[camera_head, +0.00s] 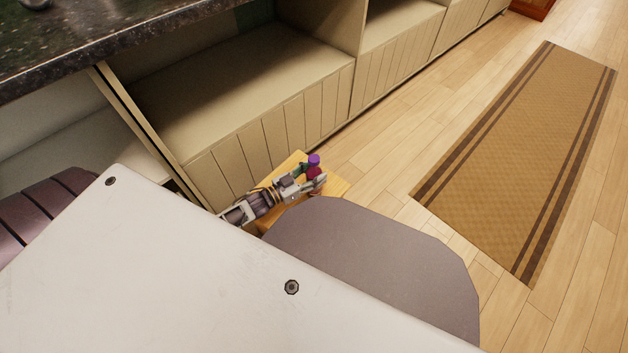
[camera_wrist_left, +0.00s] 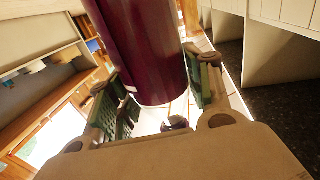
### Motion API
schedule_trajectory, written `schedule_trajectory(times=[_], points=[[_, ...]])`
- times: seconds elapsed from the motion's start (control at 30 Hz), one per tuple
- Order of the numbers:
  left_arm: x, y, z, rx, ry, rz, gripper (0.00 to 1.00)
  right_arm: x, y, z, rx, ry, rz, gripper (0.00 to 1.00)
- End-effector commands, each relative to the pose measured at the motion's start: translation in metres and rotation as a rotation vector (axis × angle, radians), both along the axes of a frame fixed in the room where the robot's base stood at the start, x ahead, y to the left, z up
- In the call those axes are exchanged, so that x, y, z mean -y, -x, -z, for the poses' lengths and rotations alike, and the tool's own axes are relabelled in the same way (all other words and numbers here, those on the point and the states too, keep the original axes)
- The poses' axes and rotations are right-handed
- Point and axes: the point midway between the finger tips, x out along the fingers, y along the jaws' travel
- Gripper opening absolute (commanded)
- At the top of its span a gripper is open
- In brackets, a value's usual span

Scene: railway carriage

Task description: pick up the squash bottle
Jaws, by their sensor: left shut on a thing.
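The squash bottle (camera_head: 314,172), dark red with a purple cap, is upright at the end of my left arm in the head view. In the left wrist view the bottle (camera_wrist_left: 142,50) is a large dark purple-red cylinder between the two green-padded fingers. My left gripper (camera_head: 308,182) is shut on the bottle. It also shows in the left wrist view (camera_wrist_left: 160,100), with one finger on each side. The head view does not show clearly whether the bottle's base touches the wooden top below. My right gripper is not in view.
A small yellow wooden surface (camera_head: 335,186) lies under the gripper, beside cream panelled cabinets (camera_head: 262,140) with open shelves. A dark stone counter (camera_head: 90,45) is at upper left. The wooden floor (camera_head: 385,150) and striped brown rug (camera_head: 525,150) to the right are clear.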

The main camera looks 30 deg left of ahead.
Motion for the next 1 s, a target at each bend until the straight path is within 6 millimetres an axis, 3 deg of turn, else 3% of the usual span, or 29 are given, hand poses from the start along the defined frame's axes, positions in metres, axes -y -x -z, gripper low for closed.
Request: schedule_trajectory(times=[0.2, 0.67, 1.0], points=[[0.0, 0.0, -0.001, 0.002, 0.001, 0.001, 0.13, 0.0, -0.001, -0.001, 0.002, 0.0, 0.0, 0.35], [0.0, 0.0, -0.008, 0.003, 0.001, 0.001, 0.13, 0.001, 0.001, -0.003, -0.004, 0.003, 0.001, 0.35], [0.0, 0.0, -0.037, 0.004, 0.0, 0.002, 0.13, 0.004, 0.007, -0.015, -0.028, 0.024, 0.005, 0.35]])
